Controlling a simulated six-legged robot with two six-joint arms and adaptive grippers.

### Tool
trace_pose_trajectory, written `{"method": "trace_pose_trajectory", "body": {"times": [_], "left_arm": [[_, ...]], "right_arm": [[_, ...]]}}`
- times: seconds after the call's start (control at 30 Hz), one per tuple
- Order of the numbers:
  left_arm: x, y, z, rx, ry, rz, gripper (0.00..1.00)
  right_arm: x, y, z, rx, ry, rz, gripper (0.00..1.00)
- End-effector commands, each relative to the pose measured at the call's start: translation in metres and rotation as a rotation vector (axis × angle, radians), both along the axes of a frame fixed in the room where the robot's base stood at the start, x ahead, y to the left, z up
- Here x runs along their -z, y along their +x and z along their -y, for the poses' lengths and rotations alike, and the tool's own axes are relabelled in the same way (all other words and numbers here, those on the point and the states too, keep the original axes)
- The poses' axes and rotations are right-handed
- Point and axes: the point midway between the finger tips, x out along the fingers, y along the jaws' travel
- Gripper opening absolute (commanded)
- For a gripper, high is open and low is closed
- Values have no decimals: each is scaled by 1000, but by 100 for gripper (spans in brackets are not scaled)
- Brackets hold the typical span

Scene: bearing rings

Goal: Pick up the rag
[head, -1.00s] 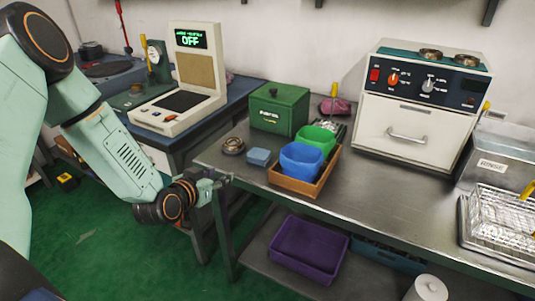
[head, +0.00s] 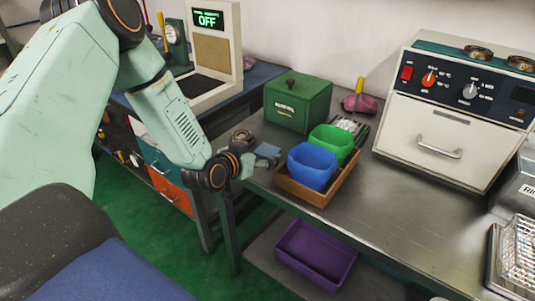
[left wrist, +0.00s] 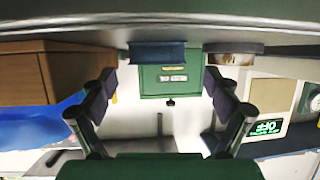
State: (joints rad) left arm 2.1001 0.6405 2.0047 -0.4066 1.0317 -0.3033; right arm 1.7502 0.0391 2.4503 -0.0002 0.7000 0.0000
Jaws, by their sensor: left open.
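The rag looks to be the small blue folded cloth (head: 268,151) lying flat on the metal table near its left edge, in front of the green box. My left gripper (head: 247,164) is at the table edge, just left of the blue cloth and partly overlapping it in the head view. In the left wrist view, which looks upside down, the left gripper (left wrist: 162,82) is open, with nothing between its fingers. The blue cloth (left wrist: 157,53) shows ahead between the fingertips, before the green box. Contact cannot be told. My right gripper is not in view.
A wooden tray (head: 322,194) with blue and green bins is close on the right. A crumpled pink thing (head: 362,103) lies farther back.

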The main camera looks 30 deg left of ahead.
Motion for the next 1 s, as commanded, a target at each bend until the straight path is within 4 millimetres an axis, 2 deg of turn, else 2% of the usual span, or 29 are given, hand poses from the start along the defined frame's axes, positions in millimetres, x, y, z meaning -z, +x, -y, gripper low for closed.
{"method": "trace_pose_trajectory", "body": {"times": [0.13, 0.3, 0.63, 1.0], "left_arm": [[12, 18, -1, 3, 4, 2, 89], [19, 35, -1, 2, 1, 1, 89], [19, 42, 1, 2, -1, 1, 88], [19, 44, 1, 2, -1, 1, 56]], "right_arm": [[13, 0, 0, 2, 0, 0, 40], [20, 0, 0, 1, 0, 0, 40], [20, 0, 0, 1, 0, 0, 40], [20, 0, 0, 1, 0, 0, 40]]}}
